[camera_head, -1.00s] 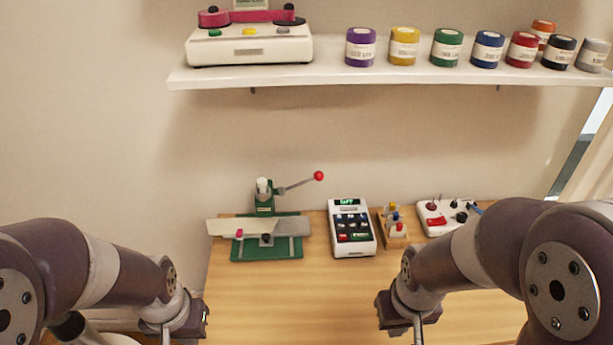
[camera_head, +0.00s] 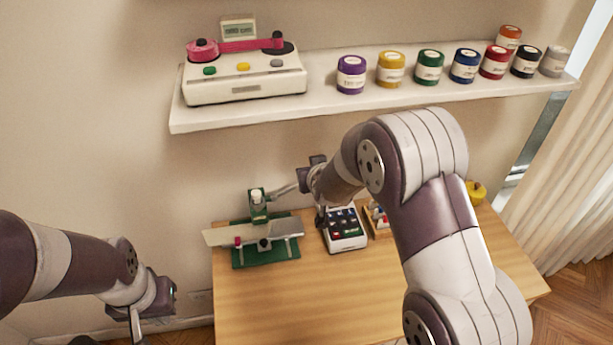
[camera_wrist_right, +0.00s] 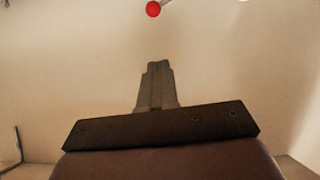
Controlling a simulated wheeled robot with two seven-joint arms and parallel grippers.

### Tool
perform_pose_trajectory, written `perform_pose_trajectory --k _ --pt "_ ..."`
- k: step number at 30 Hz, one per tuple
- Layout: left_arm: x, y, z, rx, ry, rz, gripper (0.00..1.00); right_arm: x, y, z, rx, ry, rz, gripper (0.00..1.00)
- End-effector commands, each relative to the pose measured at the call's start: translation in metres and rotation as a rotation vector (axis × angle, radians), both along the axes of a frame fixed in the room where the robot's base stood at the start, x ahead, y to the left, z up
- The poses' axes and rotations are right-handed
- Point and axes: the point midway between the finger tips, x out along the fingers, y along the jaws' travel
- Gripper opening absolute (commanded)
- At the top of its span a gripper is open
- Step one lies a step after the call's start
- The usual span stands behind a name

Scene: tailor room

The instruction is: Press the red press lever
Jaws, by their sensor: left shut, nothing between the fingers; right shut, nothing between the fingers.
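The green press (camera_head: 258,209) stands at the back left of the table, with a pale strip across it. Its grey lever arm (camera_head: 285,189) slants up to the right. The lever's red ball knob is hidden behind my right wrist in the head view, but the red knob (camera_wrist_right: 153,9) shows at the top edge of the right wrist view. My right gripper (camera_wrist_right: 157,66) is shut and empty, its fingers below the knob in that picture and apart from it. My left gripper (camera_head: 138,326) is shut and empty, low at the left, clear of the table.
A white keypad device (camera_head: 346,243) and a small wooden rack (camera_head: 379,229) stand right of the press, partly covered by my right arm. The shelf (camera_head: 330,112) above holds a white machine (camera_head: 245,82) and several paint jars. The table's front (camera_head: 290,300) is clear.

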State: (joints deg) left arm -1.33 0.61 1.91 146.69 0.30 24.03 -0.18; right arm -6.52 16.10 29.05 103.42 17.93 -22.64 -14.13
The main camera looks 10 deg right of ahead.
Motion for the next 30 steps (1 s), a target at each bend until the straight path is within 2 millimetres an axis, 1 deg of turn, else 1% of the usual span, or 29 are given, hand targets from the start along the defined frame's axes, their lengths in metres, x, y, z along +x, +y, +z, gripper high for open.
perform_pose_trajectory --k 5,8,18,21,24,27,30 --pt "0.0 0.0 0.004 0.0 0.0 0.0 0.0 0.008 0.0 -0.006 0.0 0.003 0.0 0.0" --pt "0.0 0.0 0.009 0.0 0.0 0.0 0.0 0.022 -0.001 -0.016 -0.001 0.004 0.0 0.0" --pt "0.0 0.0 0.031 0.0 0.0 0.0 0.0 0.081 -0.003 -0.059 0.0 0.004 0.0 0.0" --pt "0.0 0.0 0.037 0.0 0.0 0.0 0.0 0.082 -0.004 -0.076 0.0 0.005 0.0 0.0" --pt "0.0 0.0 0.041 0.0 0.0 0.0 0.0 0.084 -0.004 -0.088 -0.001 0.003 0.0 0.0" --pt "0.0 0.0 0.042 0.0 0.0 0.0 0.0 0.085 -0.004 -0.096 0.0 0.003 0.0 0.0" --pt "0.0 0.0 0.043 0.0 0.0 0.0 0.0 0.086 -0.004 -0.099 0.0 0.001 0.0 0.0"
